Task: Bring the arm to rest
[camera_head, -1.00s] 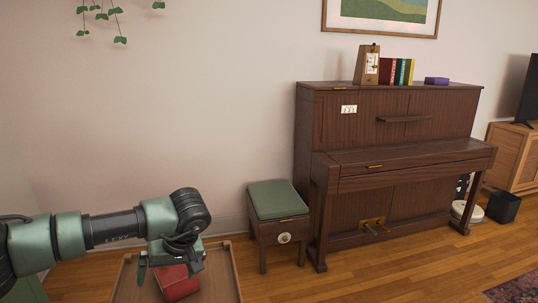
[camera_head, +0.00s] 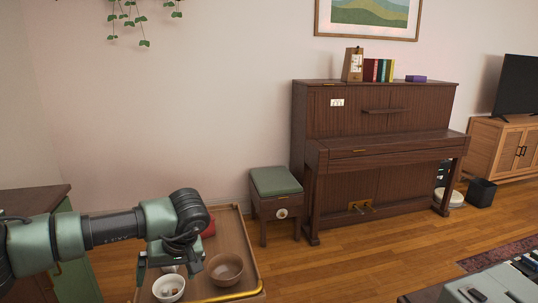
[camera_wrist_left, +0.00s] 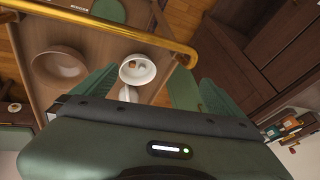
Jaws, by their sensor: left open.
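My left arm comes in from the left in the head view, and its gripper (camera_head: 168,268) points down over a wooden tray-topped cart (camera_head: 236,232). The gripper is open with nothing between its fingers; it also shows in the left wrist view (camera_wrist_left: 140,88). Below it is a white bowl (camera_head: 168,290) with small brownish pieces inside, which also shows in the wrist view (camera_wrist_left: 137,66). A brown bowl (camera_head: 226,270) stands beside it. A red object (camera_head: 209,229) is partly hidden behind the arm. My right gripper is not in view.
The cart has a brass rail (camera_head: 232,295). A green-topped stool (camera_head: 275,181) and a piano (camera_head: 370,150) stand behind it. A dark-topped green cabinet (camera_head: 35,200) is at left. A grey device (camera_head: 490,288) is at lower right. Wooden floor lies open between.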

